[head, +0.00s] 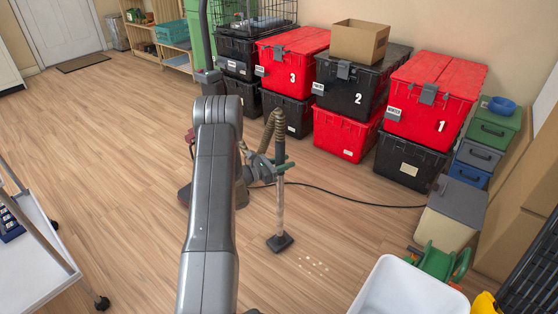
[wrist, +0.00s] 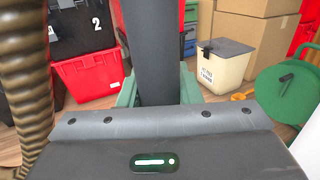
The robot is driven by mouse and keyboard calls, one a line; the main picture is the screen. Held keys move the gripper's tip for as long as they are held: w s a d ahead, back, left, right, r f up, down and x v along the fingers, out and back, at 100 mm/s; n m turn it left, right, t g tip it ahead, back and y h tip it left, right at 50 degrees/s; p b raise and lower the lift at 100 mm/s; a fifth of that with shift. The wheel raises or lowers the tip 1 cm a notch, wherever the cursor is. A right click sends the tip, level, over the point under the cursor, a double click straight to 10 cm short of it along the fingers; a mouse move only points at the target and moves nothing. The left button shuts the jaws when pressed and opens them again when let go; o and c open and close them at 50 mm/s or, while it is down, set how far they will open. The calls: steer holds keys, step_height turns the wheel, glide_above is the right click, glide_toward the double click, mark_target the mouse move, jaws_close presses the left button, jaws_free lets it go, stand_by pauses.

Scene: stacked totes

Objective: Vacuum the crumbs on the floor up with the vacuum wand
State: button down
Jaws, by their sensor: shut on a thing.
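The vacuum wand (head: 280,205) stands nearly upright in the head view, its dark floor head (head: 280,242) on the wooden floor. My gripper (head: 264,165) is shut around the wand's upper part, near its green and black handle. In the wrist view the dark wand tube (wrist: 148,50) rises between my green-grey fingers (wrist: 158,92). The pale crumbs (head: 313,264) lie in a small patch on the floor, just right of the floor head and apart from it. The ribbed hose (head: 279,130) loops up from the wand and also shows in the wrist view (wrist: 22,80).
A black cord (head: 350,198) runs across the floor to the right. Stacked red and black totes (head: 430,95) line the wall. A white bin (head: 405,290) stands right of the crumbs, by a green reel (head: 440,262). A white cart (head: 30,250) is at left. The central floor is clear.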

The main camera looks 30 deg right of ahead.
steer(key=s+d+r+b, duration=0.1)
steer(key=s+d, duration=0.3)
steer(key=s, duration=0.7)
steer(key=s+d+r, duration=0.2)
steer(key=s+d, duration=0.3)
steer(key=s, duration=0.5)
steer(key=shift+s+r+b, duration=0.3)
steer(key=shift+s+b, duration=0.1)
stand_by(1.0)
stand_by(0.7)
